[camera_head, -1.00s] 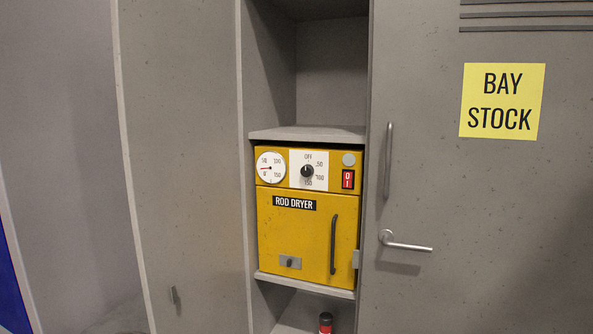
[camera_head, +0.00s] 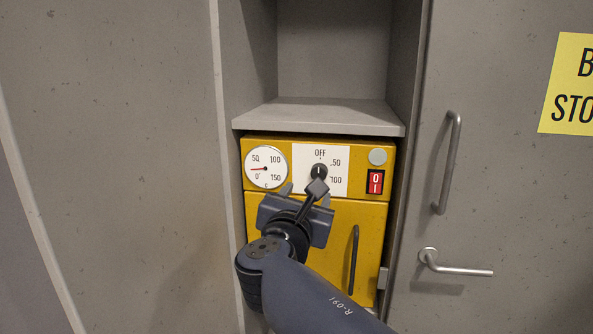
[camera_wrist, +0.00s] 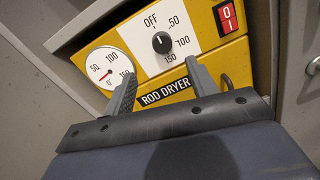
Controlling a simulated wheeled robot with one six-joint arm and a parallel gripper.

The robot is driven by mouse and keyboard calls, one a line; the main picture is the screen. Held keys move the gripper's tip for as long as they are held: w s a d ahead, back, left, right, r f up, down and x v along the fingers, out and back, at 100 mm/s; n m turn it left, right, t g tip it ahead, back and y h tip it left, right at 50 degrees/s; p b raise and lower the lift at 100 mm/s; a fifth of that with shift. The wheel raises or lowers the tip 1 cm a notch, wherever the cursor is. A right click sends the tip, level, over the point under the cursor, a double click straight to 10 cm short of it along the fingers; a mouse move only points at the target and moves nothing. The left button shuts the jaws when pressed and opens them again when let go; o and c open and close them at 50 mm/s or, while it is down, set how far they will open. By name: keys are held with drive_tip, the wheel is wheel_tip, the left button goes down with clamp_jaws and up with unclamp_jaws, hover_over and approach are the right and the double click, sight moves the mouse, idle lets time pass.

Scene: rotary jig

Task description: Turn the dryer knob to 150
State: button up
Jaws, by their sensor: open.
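The yellow rod dryer (camera_head: 260,212) sits in the cabinet opening. Its black round knob (camera_head: 319,171) is on a white panel marked OFF, 50 and 100 in the head view, with my arm covering the lower marks. In the wrist view the knob (camera_wrist: 161,42) shows whole, with OFF, 50, 100 and 150 around it; its white line points up toward OFF. My gripper (camera_head: 305,190) is open and empty just in front of and below the knob. In the wrist view its fingers (camera_wrist: 160,82) stand apart, below the knob and not touching it.
A dial gauge (camera_head: 266,167) is left of the knob, its red needle near 0. A red switch (camera_head: 375,181) is to the right. The dryer door has a dark handle (camera_head: 353,260). A shelf (camera_head: 318,116) overhangs above. A cabinet door with handles (camera_head: 447,162) stands at right.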

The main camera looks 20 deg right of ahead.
sight(318, 174)
drive_tip(key=x, duration=1)
drive_tip(key=shift+w+d+p, duration=0.1)
drive_tip(key=shift+d+p, duration=0.15)
drive_tip(key=shift+p, duration=0.05)
drive_tip(key=c, duration=1)
drive_tip(key=shift+f, duration=0.1)
